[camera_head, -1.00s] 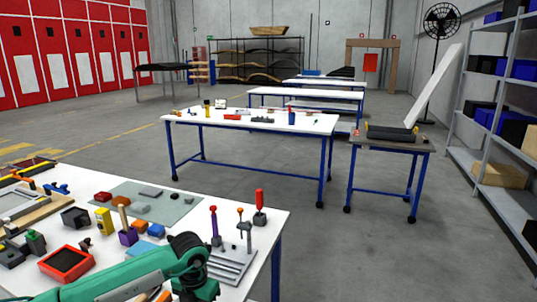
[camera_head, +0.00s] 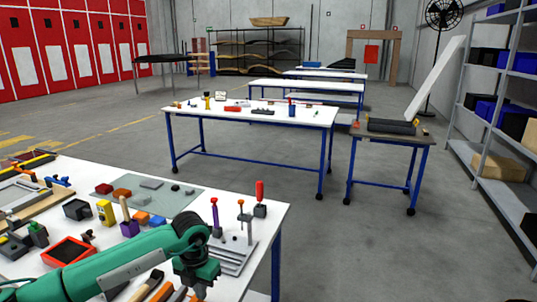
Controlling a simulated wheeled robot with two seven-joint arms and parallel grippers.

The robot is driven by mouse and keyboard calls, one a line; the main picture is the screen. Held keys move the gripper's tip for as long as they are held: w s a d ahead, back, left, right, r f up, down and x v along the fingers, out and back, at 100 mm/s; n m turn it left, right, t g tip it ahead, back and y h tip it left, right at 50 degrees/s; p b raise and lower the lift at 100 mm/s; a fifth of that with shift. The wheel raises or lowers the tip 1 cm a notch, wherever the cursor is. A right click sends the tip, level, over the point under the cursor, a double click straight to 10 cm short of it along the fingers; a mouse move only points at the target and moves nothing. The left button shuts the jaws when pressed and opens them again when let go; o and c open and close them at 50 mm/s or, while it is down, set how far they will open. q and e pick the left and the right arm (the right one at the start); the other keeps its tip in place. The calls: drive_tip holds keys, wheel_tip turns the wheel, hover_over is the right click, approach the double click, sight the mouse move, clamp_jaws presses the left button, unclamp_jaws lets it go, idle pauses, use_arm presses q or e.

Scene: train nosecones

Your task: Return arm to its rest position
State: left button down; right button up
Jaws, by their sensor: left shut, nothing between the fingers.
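My green left arm (camera_head: 115,262) comes in from the lower left, over the near white workbench. Its wrist bends down near the bench's front right part. My left gripper (camera_head: 197,284) is a dark shape below the wrist, pointing down and apart from the tools as far as I can see. It looks shut and empty; its fingertips are small and hard to make out. My right gripper is not in view.
Close to the wrist stands a grey metal fixture (camera_head: 236,254) with upright pins and red and purple handled tools. Wooden-handled tools (camera_head: 148,286) lie below the arm. A red tray (camera_head: 68,252) and small blocks lie behind it. Open floor (camera_head: 330,250) lies to the right.

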use_arm(q)
wheel_tip(320, 180, up, 3)
drive_tip(key=shift+r+p, duration=0.1)
drive_tip(key=shift+p, duration=0.3)
